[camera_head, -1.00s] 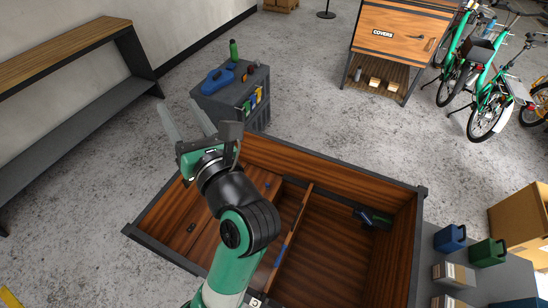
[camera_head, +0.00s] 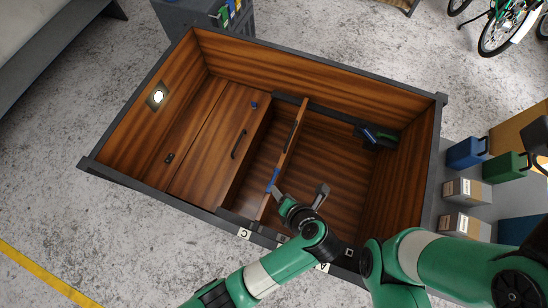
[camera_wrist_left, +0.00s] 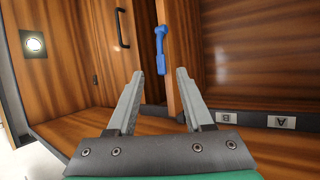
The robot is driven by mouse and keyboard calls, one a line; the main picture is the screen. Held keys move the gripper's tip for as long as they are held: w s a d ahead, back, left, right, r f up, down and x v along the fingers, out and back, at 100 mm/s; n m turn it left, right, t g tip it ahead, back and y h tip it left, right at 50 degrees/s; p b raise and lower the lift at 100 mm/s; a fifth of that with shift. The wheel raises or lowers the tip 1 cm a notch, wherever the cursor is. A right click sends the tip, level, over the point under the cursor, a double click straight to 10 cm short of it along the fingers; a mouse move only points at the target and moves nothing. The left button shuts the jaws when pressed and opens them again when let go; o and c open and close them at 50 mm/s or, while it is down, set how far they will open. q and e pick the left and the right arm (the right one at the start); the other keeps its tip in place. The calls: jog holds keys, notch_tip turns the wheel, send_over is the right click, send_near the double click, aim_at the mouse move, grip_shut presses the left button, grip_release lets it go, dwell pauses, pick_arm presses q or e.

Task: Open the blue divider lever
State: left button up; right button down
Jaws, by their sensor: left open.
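The blue lever (camera_head: 272,180) is mounted on the near part of a wooden divider (camera_head: 291,145) inside the cargo box. My left gripper (camera_head: 298,193) is open and empty, close to the lever at the near end of the divider. In the left wrist view its fingers (camera_wrist_left: 160,74) point toward the divider, one on each side of its line. The lever appears between and beyond the fingertips; I see no contact. My right gripper is not in view.
The wooden cargo box (camera_head: 445,98) has dark rims. A lid with a black handle (camera_head: 239,144) covers its left side. Blue (camera_head: 466,152) and green (camera_head: 505,167) canisters and cartons stand outside, right.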

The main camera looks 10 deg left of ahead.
aim_at(272, 182)
pick_arm(q)
jog(key=b+x, duration=0.2)
jog(key=x, duration=0.6)
jog(key=shift+w+a+f, duration=0.2)
jog(key=shift+f, duration=0.1)
grip_shut()
dwell(0.9)
